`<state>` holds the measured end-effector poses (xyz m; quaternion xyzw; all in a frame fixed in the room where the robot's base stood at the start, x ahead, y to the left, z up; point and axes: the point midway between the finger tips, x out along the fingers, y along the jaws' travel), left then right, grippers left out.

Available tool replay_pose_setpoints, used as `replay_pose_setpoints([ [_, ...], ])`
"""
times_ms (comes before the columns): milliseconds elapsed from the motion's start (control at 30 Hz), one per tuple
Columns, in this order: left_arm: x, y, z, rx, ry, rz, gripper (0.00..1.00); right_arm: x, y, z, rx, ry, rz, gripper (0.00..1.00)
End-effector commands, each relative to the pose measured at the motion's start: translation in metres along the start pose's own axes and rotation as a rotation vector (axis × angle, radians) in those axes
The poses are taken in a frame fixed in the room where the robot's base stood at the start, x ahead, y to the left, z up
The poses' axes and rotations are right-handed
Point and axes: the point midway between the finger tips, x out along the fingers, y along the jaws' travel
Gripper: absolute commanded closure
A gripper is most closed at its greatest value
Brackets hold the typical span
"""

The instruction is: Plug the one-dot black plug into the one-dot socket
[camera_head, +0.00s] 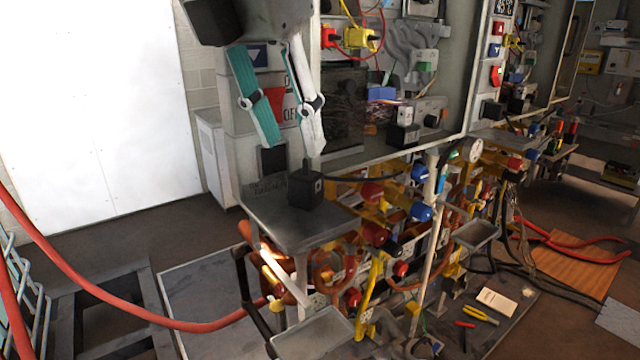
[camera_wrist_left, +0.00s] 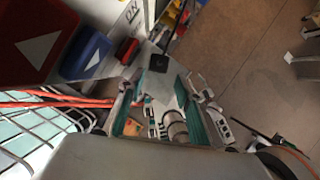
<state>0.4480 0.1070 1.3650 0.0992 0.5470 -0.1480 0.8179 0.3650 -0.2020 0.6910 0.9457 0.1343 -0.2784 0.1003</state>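A black plug (camera_head: 305,188) stands on the grey metal shelf (camera_head: 265,215), with a dark cable running off to the right. It also shows in the left wrist view (camera_wrist_left: 158,62). Its dot marks are too small to make out. My left gripper (camera_head: 292,152), with teal finger pads, points down above the shelf. Its fingers are apart, with nothing seen between them. The plug is just below the fingertips and apart from them as far as I can tell. I cannot tell which socket carries one dot. My right gripper is not in view.
A grey cabinet with wires and a black block (camera_head: 403,135) stands behind the shelf. Red, blue and yellow valves and pipes crowd its right and underside. A red hose (camera_head: 130,308) crosses the left. A grey tray (camera_head: 312,335) is lower down.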

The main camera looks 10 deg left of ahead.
Motion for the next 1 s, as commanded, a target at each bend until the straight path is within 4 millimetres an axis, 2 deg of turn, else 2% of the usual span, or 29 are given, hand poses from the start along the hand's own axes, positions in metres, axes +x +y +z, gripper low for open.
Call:
replay_pose_setpoints([
  [433, 0.001, 0.0, 0.0, 0.001, 0.001, 0.0, 0.65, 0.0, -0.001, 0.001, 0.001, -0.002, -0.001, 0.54],
  [700, 0.025, 0.0, 0.0, 0.001, 0.002, 0.0, 0.65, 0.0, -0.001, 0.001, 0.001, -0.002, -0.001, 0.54],
  [1000, 0.027, 0.0, 0.0, 0.0, 0.001, 0.0, 0.65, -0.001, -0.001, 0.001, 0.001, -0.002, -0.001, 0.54],
])
